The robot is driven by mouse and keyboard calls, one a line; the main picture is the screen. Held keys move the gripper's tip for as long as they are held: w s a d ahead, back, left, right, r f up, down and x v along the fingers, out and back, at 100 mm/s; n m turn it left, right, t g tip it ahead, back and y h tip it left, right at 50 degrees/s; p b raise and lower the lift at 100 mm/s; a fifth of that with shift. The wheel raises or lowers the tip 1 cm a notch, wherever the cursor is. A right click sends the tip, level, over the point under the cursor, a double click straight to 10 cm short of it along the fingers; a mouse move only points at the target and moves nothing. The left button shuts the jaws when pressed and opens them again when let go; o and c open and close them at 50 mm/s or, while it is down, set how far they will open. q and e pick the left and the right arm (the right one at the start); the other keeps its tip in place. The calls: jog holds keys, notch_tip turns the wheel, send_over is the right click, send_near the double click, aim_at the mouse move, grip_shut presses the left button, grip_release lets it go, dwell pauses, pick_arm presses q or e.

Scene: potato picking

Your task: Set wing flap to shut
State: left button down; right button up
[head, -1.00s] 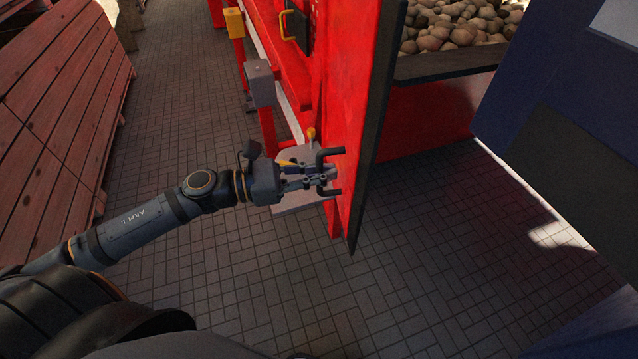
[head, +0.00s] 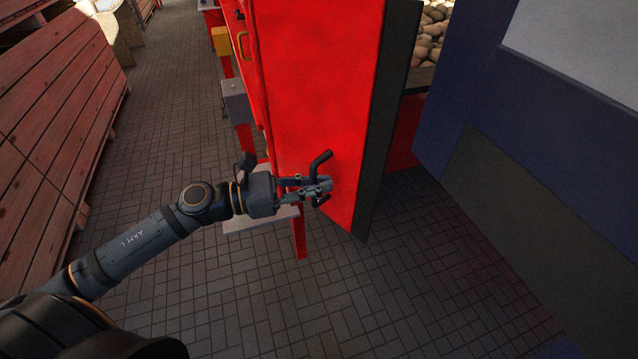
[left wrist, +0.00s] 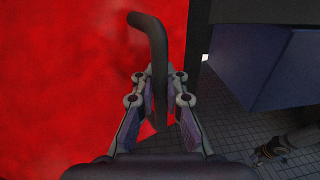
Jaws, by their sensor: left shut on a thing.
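The wing flap (head: 305,90) is a large red panel with a dark edge strip on its right side. It stands out at an angle from the red machine. A black bar handle (head: 321,160) sticks out from its lower part. My left gripper (head: 318,190) is shut on this handle, close to the red face. In the left wrist view, the handle (left wrist: 152,40) rises between the two fingers, with the red panel (left wrist: 60,80) filling the left side. The lower part of the handle is partly hidden by the fingers.
Stacked wooden crates (head: 50,120) line the left side, with a paved aisle (head: 165,110) beside them. A dark blue structure (head: 540,110) stands at the right. Potatoes (head: 428,35) show behind the panel's edge. The paved floor (head: 330,300) in front is clear.

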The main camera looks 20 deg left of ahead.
pick_arm(q)
jog(key=shift+w+d+r, duration=0.15)
jog(key=shift+w, duration=0.1)
jog(key=c, duration=1.4)
grip_release()
jog(key=shift+a, duration=0.25)
jog(key=shift+d, duration=0.15)
